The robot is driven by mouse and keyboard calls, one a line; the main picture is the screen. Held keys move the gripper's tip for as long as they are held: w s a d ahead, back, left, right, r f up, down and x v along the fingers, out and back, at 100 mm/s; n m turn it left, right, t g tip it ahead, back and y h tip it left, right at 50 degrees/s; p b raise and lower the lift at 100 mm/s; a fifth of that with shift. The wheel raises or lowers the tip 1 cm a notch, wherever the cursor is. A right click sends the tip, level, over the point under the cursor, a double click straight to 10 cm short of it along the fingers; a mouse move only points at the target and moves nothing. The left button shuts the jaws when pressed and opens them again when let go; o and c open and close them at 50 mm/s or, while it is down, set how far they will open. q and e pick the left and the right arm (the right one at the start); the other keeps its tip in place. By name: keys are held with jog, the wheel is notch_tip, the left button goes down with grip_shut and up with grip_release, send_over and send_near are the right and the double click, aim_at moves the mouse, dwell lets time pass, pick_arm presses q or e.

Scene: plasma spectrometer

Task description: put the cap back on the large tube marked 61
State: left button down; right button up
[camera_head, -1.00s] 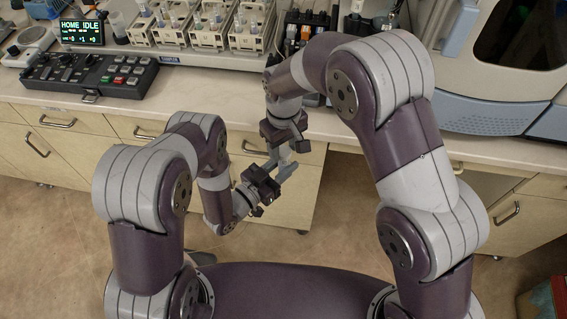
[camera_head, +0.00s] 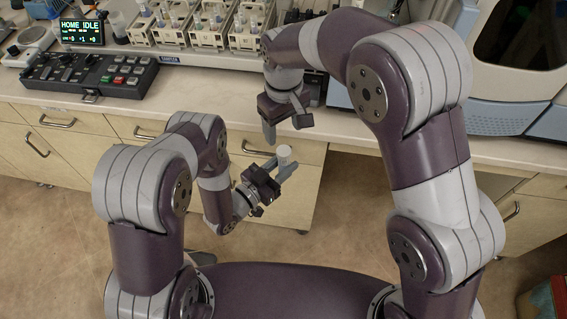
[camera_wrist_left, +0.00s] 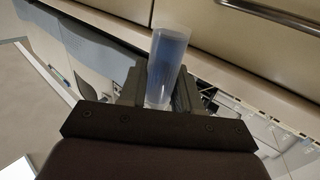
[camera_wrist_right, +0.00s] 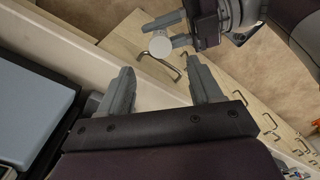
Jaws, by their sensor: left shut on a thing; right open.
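My left gripper (camera_head: 281,170) is shut on a translucent tube (camera_wrist_left: 167,65) with a bluish part, which stands between its fingers in the left wrist view. The tube's upper end shows as a white round top (camera_head: 284,152), a white disc (camera_wrist_right: 161,48) in the right wrist view. This looks like the cap seated on the tube, but its fit cannot be judged. No number is readable. My right gripper (camera_head: 286,123) is open and empty, above and apart from the tube; its spread fingers (camera_wrist_right: 160,80) have nothing between them.
The counter edge (camera_head: 200,113) and drawer fronts (camera_head: 70,140) lie behind the grippers. On the counter are a control box (camera_head: 90,75), a small display (camera_head: 82,32) and racks of vials (camera_head: 200,30). A large instrument (camera_head: 500,95) stands at right.

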jog(key=shift+w+d, duration=0.2)
jog(key=shift+d, duration=0.05)
pick_arm(q)
jog(key=shift+a, duration=0.1)
jog(key=shift+w, duration=0.1)
pick_arm(e)
jog(key=s+d+r+m, duration=0.1)
jog(key=d+r+m, duration=0.25)
jog(key=d, duration=0.95)
pick_arm(q)
jog(key=shift+d, duration=0.25)
jog(key=shift+s+r, duration=0.1)
jog(key=shift+s, duration=0.1)
jog(key=shift+w+a, duration=0.1)
jog(key=shift+a, duration=0.15)
jog(key=shift+d, duration=0.15)
pick_arm(e)
jog(key=s+d+f+m+t, duration=0.1)
jog(key=s+d+f+m, duration=0.3)
jog(key=s+d, duration=0.5)
jog(key=s+f, duration=0.1)
jog(key=s, duration=0.2)
jog(key=shift+s+f, duration=0.15)
jog(key=shift+s, duration=0.2)
